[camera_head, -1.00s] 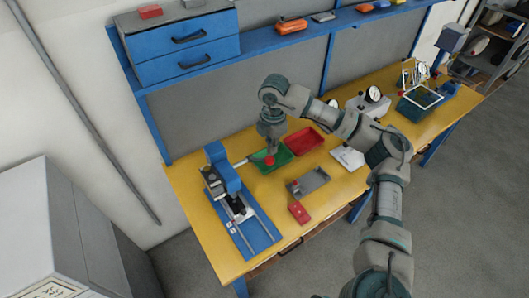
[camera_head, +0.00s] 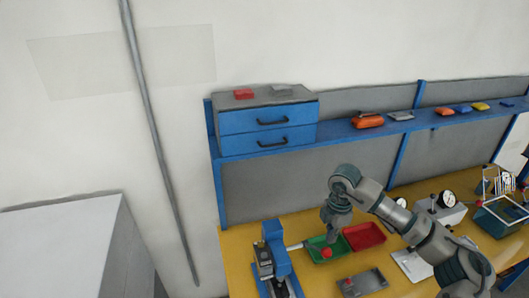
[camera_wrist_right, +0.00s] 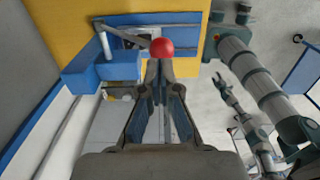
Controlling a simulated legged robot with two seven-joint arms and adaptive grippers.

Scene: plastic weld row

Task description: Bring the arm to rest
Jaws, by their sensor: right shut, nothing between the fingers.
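My right gripper (camera_head: 331,240) points down at the bench, over the green tray (camera_head: 316,256). In the right wrist view its fingers (camera_wrist_right: 160,68) are together and empty. A red ball knob (camera_wrist_right: 161,47) shows right at the fingertips; I cannot tell whether they touch it. In the head view the knob (camera_head: 326,253) sits at the end of a lever from the blue press (camera_head: 275,246). An arm with a small gripper (camera_wrist_right: 228,92), apparently my left one, shows in the right wrist view; its jaw state is unclear.
Blue drawers (camera_head: 268,130) and a shelf (camera_head: 350,137) run behind.

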